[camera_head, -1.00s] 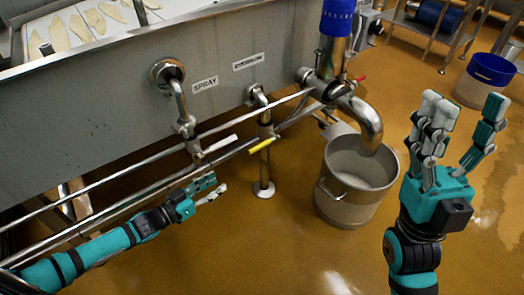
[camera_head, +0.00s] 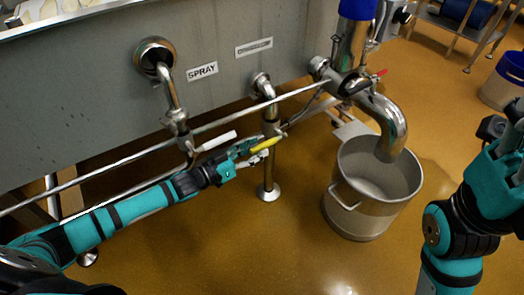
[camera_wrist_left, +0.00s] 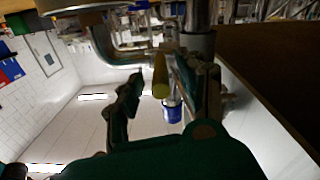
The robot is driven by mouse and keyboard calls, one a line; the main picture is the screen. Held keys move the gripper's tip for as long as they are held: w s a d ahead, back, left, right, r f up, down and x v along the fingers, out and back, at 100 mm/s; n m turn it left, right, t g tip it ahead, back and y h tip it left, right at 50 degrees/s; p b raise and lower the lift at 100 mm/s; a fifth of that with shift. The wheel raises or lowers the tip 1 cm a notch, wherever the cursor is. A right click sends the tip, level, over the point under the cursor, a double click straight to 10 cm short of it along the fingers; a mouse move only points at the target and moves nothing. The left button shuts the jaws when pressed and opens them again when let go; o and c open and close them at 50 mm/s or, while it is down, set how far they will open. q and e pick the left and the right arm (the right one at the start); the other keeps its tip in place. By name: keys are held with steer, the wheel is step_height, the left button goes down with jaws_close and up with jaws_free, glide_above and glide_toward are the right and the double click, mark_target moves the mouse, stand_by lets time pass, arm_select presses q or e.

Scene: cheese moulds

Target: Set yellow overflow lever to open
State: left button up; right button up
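The yellow overflow lever (camera_head: 265,145) sticks out toward the lower left from the vertical overflow pipe (camera_head: 270,121), under a label that is too blurred to read. My left gripper (camera_head: 252,153) is at the lever's free end, with one finger above it and one below. In the left wrist view the yellow lever (camera_wrist_left: 160,76) stands between the two spread fingers of the left gripper (camera_wrist_left: 158,98), with visible gaps on both sides. My right gripper's palm (camera_head: 495,180) is at the right edge; its fingers are mostly cut off.
A white lever (camera_head: 217,141) on the SPRAY pipe (camera_head: 176,112) is just above my left forearm. Steel rails (camera_head: 120,162) run along the tank (camera_head: 80,95). A steel bucket (camera_head: 350,210) stands under the curved outlet (camera_head: 391,125), which has a red handle (camera_head: 381,73).

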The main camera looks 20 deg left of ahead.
arm_select(q)
steer(key=shift+x, duration=1.2)
jaws_close()
